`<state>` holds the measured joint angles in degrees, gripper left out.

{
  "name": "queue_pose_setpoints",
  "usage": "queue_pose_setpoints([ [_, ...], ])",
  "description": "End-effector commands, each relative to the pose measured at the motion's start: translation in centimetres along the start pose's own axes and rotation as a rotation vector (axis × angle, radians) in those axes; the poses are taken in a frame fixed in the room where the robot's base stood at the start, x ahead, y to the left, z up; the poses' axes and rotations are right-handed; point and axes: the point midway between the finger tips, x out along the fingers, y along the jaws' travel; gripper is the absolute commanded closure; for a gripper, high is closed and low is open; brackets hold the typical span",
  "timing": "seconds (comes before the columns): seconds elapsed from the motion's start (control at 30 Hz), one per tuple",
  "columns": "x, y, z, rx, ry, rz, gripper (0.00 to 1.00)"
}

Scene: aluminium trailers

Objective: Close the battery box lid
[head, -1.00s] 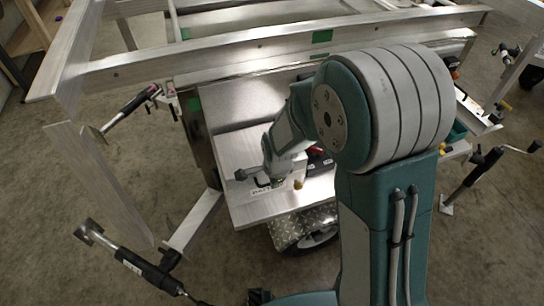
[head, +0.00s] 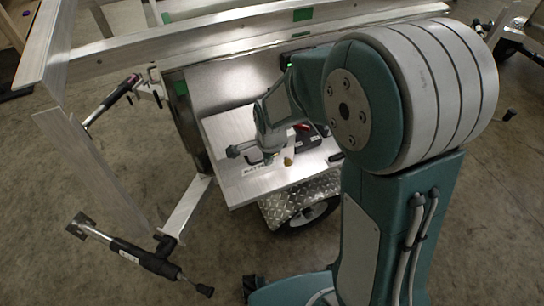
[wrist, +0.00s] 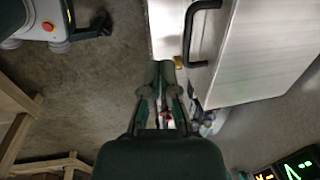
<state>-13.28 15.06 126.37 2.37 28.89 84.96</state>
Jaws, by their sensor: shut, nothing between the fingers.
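The battery box lid (head: 224,133) is a silver metal panel with a dark handle and a lettered label along its front edge in the head view. It also fills the upper right of the wrist view (wrist: 265,60), with its black handle (wrist: 190,35). A black battery with a red part (head: 307,136) shows to the right of the panel. My gripper (wrist: 160,68) is shut and empty, its fingertips close to the handle's lower end and a small brass knob (wrist: 179,62). I cannot tell whether they touch. In the head view my wrist hides part of the panel.
Aluminium trailer beams (head: 250,42) cross above the box. A checker-plate fender and wheel (head: 300,205) sit below it. Concrete floor lies open in front.

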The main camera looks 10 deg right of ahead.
Motion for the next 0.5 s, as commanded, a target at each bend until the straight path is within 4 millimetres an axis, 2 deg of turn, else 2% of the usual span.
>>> queue_pose_setpoints([
  [0.3,-4.5,1.8,0.1,0.000,0.002,-0.005,1.00],
  [0.5,-6.5,2.7,0.1,0.000,0.002,-0.003,1.00],
])
